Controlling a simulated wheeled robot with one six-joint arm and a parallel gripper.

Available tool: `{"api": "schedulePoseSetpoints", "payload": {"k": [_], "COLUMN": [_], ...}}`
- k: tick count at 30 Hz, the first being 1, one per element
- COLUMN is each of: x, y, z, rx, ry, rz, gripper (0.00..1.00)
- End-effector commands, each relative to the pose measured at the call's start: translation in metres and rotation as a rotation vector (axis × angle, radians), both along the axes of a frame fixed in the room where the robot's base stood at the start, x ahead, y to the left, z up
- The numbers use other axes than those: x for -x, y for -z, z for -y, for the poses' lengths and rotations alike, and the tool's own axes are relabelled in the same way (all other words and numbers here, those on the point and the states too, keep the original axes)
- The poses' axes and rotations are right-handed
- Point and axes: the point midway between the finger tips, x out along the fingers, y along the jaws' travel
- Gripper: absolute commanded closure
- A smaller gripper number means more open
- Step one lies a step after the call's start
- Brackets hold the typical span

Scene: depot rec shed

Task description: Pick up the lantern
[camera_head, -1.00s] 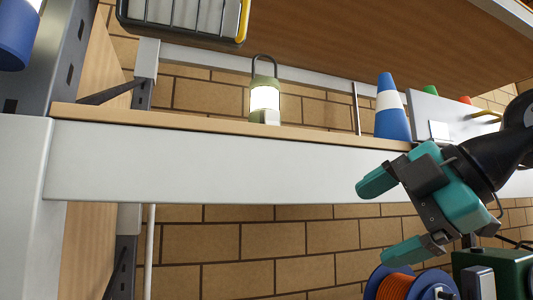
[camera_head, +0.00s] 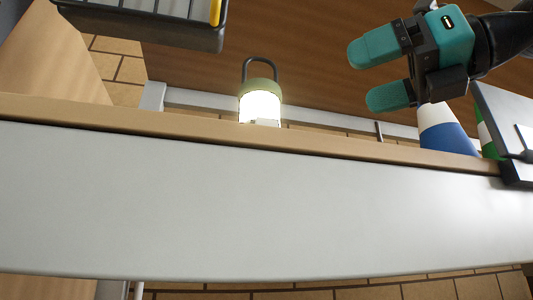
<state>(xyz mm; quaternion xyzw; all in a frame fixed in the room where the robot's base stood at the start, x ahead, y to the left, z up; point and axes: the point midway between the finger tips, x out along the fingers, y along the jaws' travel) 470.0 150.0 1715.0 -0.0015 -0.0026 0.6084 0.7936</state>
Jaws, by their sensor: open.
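The lantern (camera_head: 260,102) stands upright on the shelf, a little left of centre in the head view. It has a glowing white body, an olive-green top and a dark loop handle. The shelf's front edge hides its base. My gripper (camera_head: 362,76) is at the upper right, its two teal fingers pointing left toward the lantern's side. The fingers are apart with nothing between them. A clear gap lies between the fingertips and the lantern in the picture.
The shelf (camera_head: 220,136) has a wooden board and a deep pale front beam (camera_head: 250,205). A blue and white cone (camera_head: 445,130) stands to the right, beside a grey bin (camera_head: 508,115). A dark wire basket (camera_head: 150,20) hangs over the upper left.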

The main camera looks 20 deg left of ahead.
Motion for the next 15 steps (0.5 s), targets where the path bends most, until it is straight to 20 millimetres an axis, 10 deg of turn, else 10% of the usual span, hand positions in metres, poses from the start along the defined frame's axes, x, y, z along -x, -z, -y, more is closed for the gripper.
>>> {"api": "schedulePoseSetpoints", "payload": {"k": [15], "x": [-0.022], "y": [-0.002], "z": [-0.092], "rx": [0.003], "ry": [-0.006], "rz": [-0.009], "gripper": [0.09]}}
